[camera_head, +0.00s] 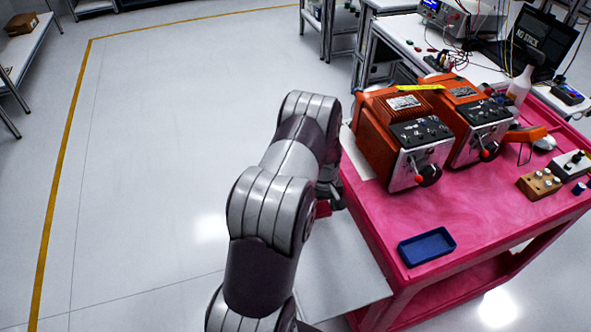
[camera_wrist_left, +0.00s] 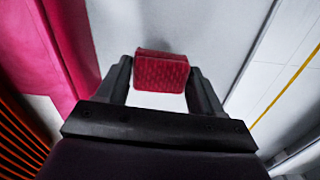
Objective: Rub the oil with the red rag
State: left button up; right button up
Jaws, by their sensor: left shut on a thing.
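My left gripper (camera_head: 335,198) is mostly hidden behind my own arm in the head view, at the left edge of the pink cart. It is shut on the red rag (camera_wrist_left: 161,72), which looks like a small textured red block between the two fingers in the left wrist view. A small red bit of the rag (camera_head: 322,209) shows beside the arm in the head view. The rag is over a pale grey flat panel (camera_head: 345,270) beside the cart; I cannot tell whether they touch. I cannot make out any oil. My right gripper is not in view.
The pink cart (camera_head: 480,220) carries two orange machines (camera_head: 400,135), a blue tray (camera_head: 427,247), a white bottle (camera_head: 519,88) and a brown box with knobs (camera_head: 539,184). A workbench with electronics (camera_head: 420,45) stands behind. The floor to the left is clear.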

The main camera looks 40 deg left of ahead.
pick_arm(q)
notch_tip(320, 180, up, 3)
jog(key=shift+d+r+p, duration=0.1)
jog(key=shift+d+p, duration=0.05)
jog(key=shift+p, duration=0.65)
jog(key=shift+r+p, duration=0.3)
jog(key=shift+r, duration=0.05)
